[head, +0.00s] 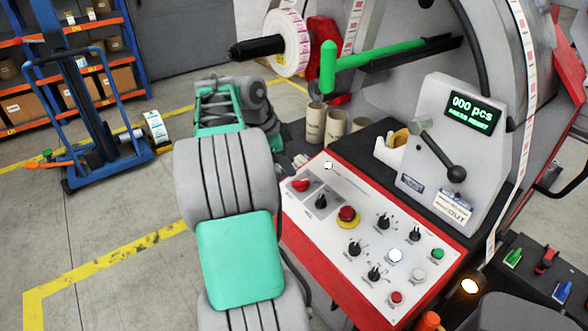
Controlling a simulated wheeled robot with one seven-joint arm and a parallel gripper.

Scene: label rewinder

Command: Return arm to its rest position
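My arm, grey and ribbed with teal panels, rises through the middle of the head view and bends near the machine's left side. Its end is hidden behind my own links, and I cannot make out my gripper's fingers. The label rewinder has a green arm (385,52) with an upright green handle (328,67), slanting up to the right. A white label roll (292,43) sits on a black spindle left of it. A black-knobbed lever (439,152) is on the grey display housing (418,178). The display (472,112) reads "000 pcs".
The red-edged control panel (370,225) with knobs and buttons lies close to my arm's right. Cardboard cores (325,124) stand behind it. A blue lift cart (100,150) and shelving (105,48) are at left. Floor between cart and arm is mostly clear.

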